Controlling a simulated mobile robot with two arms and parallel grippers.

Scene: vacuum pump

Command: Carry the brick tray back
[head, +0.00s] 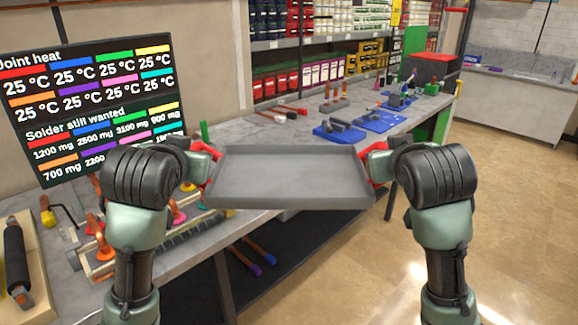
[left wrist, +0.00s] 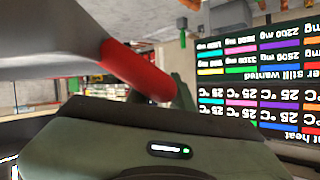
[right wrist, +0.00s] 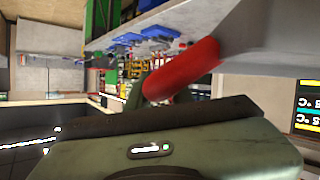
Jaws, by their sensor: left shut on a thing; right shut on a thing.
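The grey brick tray (head: 290,176) is empty and held roughly level in the air between my two arms, in front of the bench. It has a red handle at each end. My left gripper (head: 203,160) is shut on the left handle, which shows red in the left wrist view (left wrist: 137,69). My right gripper (head: 374,160) is shut on the right handle, which shows red in the right wrist view (right wrist: 183,70). The fingertips are mostly hidden in all views.
A long grey workbench (head: 262,126) runs behind the tray, with blue mats (head: 380,121) and tools. A rack with coloured rods (head: 165,240) stands at the left. A black display board (head: 95,105) rises behind it. The floor (head: 520,220) at the right is clear.

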